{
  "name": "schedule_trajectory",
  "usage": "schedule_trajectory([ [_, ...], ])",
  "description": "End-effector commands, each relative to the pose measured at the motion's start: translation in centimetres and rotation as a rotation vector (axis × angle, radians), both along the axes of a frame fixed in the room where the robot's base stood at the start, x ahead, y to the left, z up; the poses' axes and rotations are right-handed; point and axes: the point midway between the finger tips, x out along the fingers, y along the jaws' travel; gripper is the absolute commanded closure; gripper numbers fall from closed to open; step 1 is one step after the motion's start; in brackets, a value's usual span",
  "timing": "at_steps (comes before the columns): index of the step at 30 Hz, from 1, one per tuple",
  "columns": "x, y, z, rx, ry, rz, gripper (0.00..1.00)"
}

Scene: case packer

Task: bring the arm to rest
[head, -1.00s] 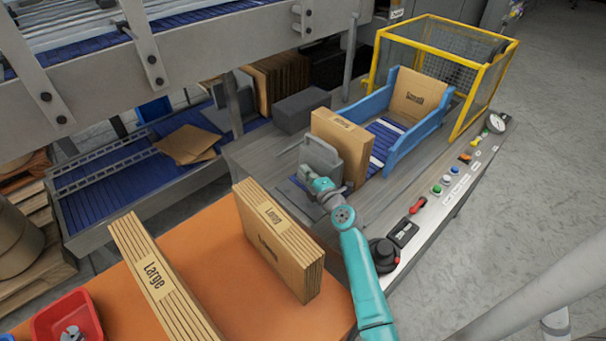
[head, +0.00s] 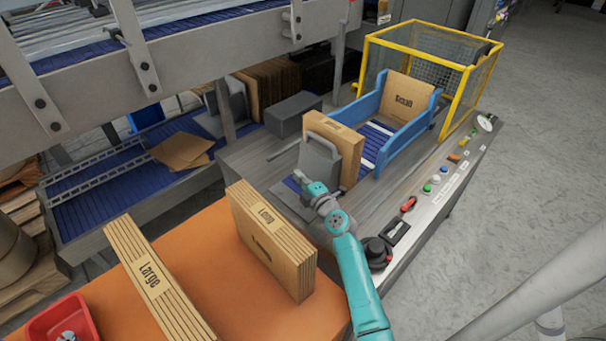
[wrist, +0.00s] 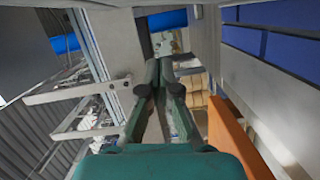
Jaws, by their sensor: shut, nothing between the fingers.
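My teal arm reaches up from the bottom of the head view, and my gripper (head: 299,178) is at its far end, low in front of the grey upright plate (head: 320,160). Whether it touches the plate cannot be told. In the wrist view the two fingers of my gripper (wrist: 165,48) are together with nothing between them.
Carton bundles marked Long (head: 270,247) and Large (head: 155,285) stand on the orange table (head: 205,255). A control panel (head: 440,185) runs along the right edge.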

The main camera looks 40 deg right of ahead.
Motion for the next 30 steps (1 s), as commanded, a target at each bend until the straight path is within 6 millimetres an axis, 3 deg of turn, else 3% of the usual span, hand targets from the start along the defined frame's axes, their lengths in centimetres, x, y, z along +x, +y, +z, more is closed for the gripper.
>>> schedule_trajectory([
  [6,-4.5,0.8,0.1,0.002,0.001,-0.003,1.0],
  [12,-7.1,1.4,0.2,0.0,0.001,-0.002,1.0],
  [26,-8.3,1.8,0.3,0.003,0.0,-0.002,1.0],
  [30,-9.2,2.8,0.3,0.046,-0.009,-0.027,1.0],
])
